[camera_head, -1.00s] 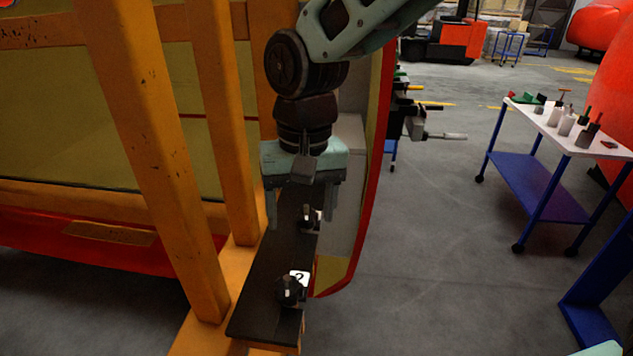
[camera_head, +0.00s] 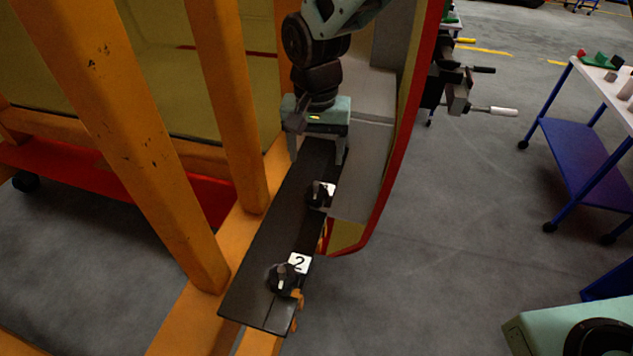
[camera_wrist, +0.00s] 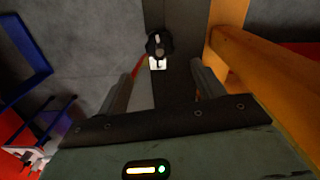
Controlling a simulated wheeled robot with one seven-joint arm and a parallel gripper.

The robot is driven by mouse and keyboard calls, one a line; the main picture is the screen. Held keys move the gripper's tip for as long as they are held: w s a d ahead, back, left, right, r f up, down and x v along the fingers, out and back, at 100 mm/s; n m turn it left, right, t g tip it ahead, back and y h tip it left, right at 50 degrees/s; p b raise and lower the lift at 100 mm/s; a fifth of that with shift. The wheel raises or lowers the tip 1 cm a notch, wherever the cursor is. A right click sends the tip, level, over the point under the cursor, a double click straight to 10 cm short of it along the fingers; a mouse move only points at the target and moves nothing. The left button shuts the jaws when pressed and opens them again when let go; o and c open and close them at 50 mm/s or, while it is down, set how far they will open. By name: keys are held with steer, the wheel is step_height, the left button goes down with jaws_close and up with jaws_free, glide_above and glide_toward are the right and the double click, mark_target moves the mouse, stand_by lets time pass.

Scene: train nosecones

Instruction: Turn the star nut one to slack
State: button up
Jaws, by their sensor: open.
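The nearer star nut (camera_head: 283,279), dark with a pale stud, sits by a white label marked 2 on a black plank. The other star nut (camera_head: 317,194), taken as star nut one, is farther back on the plank, its white label partly hidden. My gripper (camera_head: 318,156) is open and empty, with its fingers pointing down, beyond that farther nut in the head view. In the wrist view, a star nut (camera_wrist: 159,43) with a white label shows ahead of the spread fingers, apart from them. Its number cannot be read there.
The black plank (camera_head: 245,290) rests on an orange frame, with orange posts (camera_head: 140,150) rising on the left. A red-edged shell panel (camera_head: 395,150) stands close on the right. A blue trolley (camera_head: 585,155) is farther right, with open grey floor between.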

mark_target(316, 190)
step_height(316, 190, down, 11)
steer(key=p, duration=0.3)
steer(key=shift+r, duration=0.2)
steer(key=c, duration=1)
